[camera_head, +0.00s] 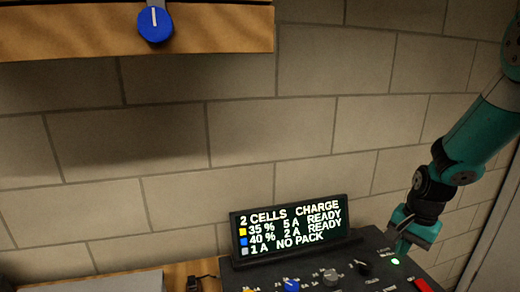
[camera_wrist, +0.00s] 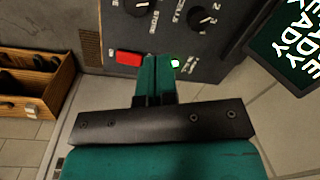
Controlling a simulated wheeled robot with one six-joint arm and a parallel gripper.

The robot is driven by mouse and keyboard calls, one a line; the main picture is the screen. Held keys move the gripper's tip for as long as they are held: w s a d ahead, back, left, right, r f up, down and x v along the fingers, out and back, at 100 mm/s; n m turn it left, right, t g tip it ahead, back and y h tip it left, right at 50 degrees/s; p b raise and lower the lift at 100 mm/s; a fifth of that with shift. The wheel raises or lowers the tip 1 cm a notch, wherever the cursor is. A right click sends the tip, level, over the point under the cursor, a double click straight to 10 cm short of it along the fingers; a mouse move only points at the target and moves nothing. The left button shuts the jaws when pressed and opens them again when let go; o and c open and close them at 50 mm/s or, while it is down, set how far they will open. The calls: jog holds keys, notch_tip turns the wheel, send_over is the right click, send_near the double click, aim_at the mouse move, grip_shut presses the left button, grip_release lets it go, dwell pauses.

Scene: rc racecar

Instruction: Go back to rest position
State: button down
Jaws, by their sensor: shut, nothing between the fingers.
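My gripper (camera_head: 402,248) is at the right, its fingers pointing down at the right end of a black control panel (camera_head: 372,246). In the wrist view its teal fingertips (camera_wrist: 157,64) are together and empty, over the panel (camera_wrist: 112,12) between a red switch (camera_wrist: 129,58) and a lit green button (camera_wrist: 175,62). I cannot tell whether the fingertips touch the panel. The green light (camera_head: 395,261) and the red switch (camera_head: 422,285) also show in the head view. A screen (camera_head: 290,230) on the panel reads "2 CELLS CHARGE", with two rows READY and one NO PACK.
Several knobs, including a blue one (camera_head: 291,285), stand on the panel. A wooden shelf (camera_head: 215,30) with a blue dial (camera_head: 155,25) overhangs at top left. A wooden box (camera_wrist: 35,85) is at the wrist view's left. A block wall (camera_head: 160,130) stands behind.

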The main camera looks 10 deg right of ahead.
jog(key=s+a+r+n+y+b, duration=0.1)
jog(key=s+a+r+n, duration=0.15)
jog(key=a, duration=0.35)
jog(key=s+a+r+n+b, duration=0.1)
jog(key=a+r+n, duration=0.25)
jog(key=a, duration=0.35)
jog(key=s+a+r+n+y+b, duration=0.1)
jog(key=s+a+r+n, duration=0.1)
jog(key=a+n, duration=0.3)
jog(key=s+a+r+n+y+b, duration=0.1)
jog(key=s+a+r+n, duration=0.2)
jog(key=s+a+n, duration=0.5)
jog(key=s+a, duration=0.1)
jog(key=s, duration=0.4)
jog(key=shift+a+r+g, duration=0.2)
jog(key=shift+a+g, duration=0.1)
jog(key=shift+g, duration=0.1)
